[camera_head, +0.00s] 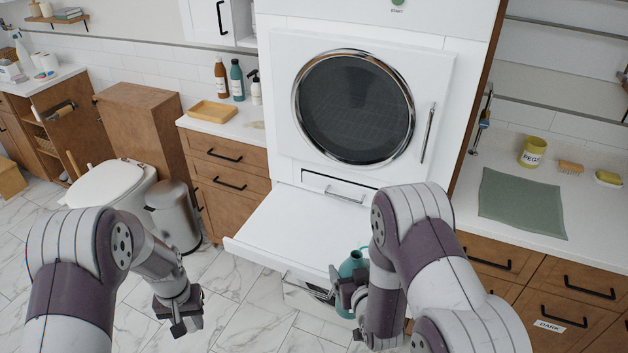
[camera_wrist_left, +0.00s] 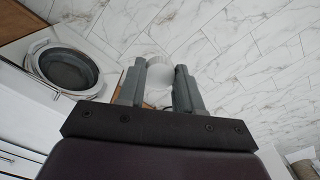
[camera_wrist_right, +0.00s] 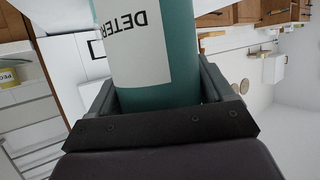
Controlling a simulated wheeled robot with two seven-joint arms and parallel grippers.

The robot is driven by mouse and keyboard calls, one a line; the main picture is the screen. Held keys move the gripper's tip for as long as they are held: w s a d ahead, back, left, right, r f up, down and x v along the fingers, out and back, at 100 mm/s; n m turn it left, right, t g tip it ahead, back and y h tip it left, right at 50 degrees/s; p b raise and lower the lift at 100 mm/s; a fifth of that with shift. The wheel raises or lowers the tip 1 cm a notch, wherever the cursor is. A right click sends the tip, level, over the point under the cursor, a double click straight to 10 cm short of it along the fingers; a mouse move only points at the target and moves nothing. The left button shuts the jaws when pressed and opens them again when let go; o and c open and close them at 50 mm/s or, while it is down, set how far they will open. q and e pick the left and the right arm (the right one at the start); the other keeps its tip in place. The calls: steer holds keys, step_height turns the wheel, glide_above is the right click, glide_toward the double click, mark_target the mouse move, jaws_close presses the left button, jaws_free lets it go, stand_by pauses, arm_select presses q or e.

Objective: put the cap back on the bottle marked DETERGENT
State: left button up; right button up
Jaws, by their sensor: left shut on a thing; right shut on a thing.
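The teal DETERGENT bottle (camera_head: 352,264) is at the front edge of the white pull-out shelf, its narrow neck upward and partly behind my right arm. In the right wrist view the bottle (camera_wrist_right: 185,50) and its white label, upside down there, fill the space between the fingers. My right gripper (camera_head: 347,296) is shut on the bottle's body. My left gripper (camera_head: 186,320) is over the floor, to the left of the bottle and well apart from it. In the left wrist view it is shut on a small whitish round cap (camera_wrist_left: 159,76); the head view hides the cap.
The white shelf (camera_head: 300,225) juts out below the round-doored dryer (camera_head: 355,107). A grey bin (camera_head: 174,215) and white toilet (camera_head: 110,185) stand at left. The right counter holds a green mat (camera_head: 522,203) and yellow cup (camera_head: 533,152). Floor between the grippers is clear.

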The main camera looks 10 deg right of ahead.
steer(key=s+a+f+n+g+y, duration=0.1)
steer(key=s+a+f+n+y, duration=0.1)
steer(key=a+n+y, duration=0.2)
steer(key=s+a+f+n+g+y, duration=0.2)
steer(key=s+a+n+y, duration=0.1)
steer(key=a, duration=0.7)
steer(key=shift+s+a+f+n+y, duration=0.25)
steer(key=shift+n+y, duration=0.25)
steer(key=shift+y, duration=0.4)
arm_select(q)
steer(key=w+d+r+m, duration=0.2)
steer(key=d+r, duration=0.1)
steer(key=d, duration=0.5)
steer(key=w+d+r+m, duration=0.1)
steer(key=d+r+m, duration=0.1)
steer(key=d+r, duration=0.35)
steer(key=s+d+r, duration=0.6)
steer(key=d+r, duration=0.2)
steer(key=d, duration=0.2)
steer(key=shift+d+r, duration=0.15)
steer(key=shift+d, duration=0.05)
